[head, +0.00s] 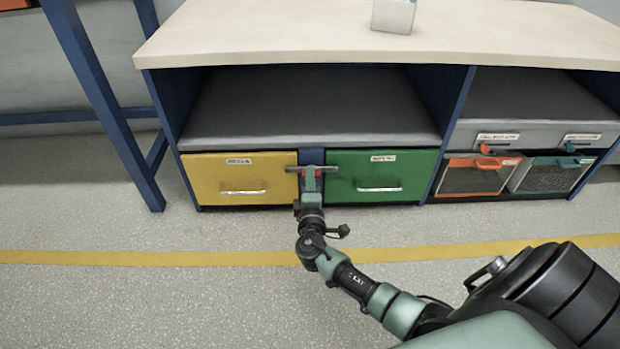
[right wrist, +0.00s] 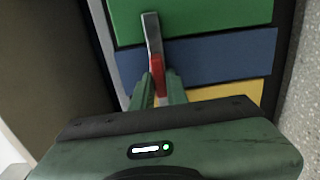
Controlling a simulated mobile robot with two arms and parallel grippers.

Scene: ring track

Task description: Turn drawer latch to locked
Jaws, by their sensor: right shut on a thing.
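The drawer latch (head: 292,169) is a grey bar with a red part, mounted on the blue post between the yellow drawer (head: 212,190) and the green drawer (head: 400,172). In the head view the bar lies level across the post and overlaps the inner edges of both drawer fronts. My right gripper (head: 311,180) is shut on the latch's red part. In the right wrist view, my gripper fingers (right wrist: 158,90) close around the red part, and the grey end of the latch (right wrist: 152,35) reaches over the green drawer. Both drawers look closed. My left gripper is out of view.
An open shelf (head: 310,100) lies above the drawers, under a pale worktop (head: 300,35) with a white box (head: 393,15) on it. Orange (head: 475,178) and teal (head: 548,178) bins stand at the right. A blue table leg (head: 105,105) stands at the left. The floor in front is clear.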

